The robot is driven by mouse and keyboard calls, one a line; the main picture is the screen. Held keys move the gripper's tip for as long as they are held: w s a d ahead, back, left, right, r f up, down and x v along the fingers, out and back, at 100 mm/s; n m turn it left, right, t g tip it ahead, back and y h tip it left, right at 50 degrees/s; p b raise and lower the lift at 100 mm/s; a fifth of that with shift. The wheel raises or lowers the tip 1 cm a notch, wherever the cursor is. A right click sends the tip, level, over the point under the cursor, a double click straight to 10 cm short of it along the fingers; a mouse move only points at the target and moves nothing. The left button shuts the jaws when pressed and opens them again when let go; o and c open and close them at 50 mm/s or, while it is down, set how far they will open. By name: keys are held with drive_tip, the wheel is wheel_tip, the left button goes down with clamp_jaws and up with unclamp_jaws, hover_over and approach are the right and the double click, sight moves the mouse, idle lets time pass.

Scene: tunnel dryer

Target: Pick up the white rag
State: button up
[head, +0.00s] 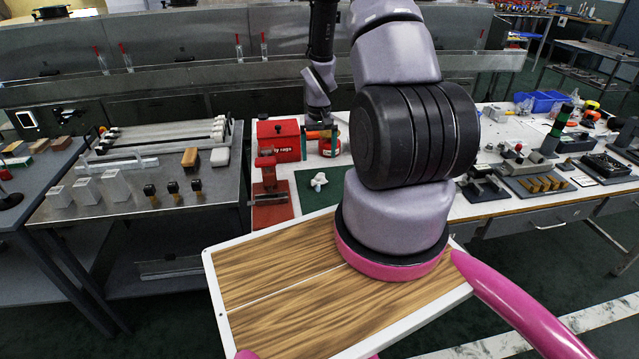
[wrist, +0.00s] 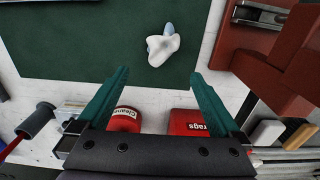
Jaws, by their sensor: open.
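The white rag (head: 318,181) is a small crumpled piece lying on the dark green mat (head: 340,192) on the white workbench. In the wrist view the white rag (wrist: 162,48) shows whole near the top middle, with a bluish-grey part sticking up at its upper edge. My gripper (wrist: 160,74) is open and empty, its two teal fingers spread wide. The rag lies beyond the fingertips, roughly centred between them, and neither finger appears to touch it.
A red rags box (head: 278,141) stands at the back left of the mat; a red labelled container (wrist: 124,120) is beside it. A red tool on a base (head: 268,180) stands left of the mat. A blue bin (head: 541,101) is far right. The mat (wrist: 60,40) around the rag is clear.

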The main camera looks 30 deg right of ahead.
sight(319, 177)
drive_tip(key=f, duration=0.9)
drive_tip(key=shift+s+a, duration=0.15)
drive_tip(key=shift+s, duration=0.05)
drive_tip(key=c, duration=1.5)
drive_tip(key=shift+o, duration=0.2)
wheel_tip(319, 177, up, 10)
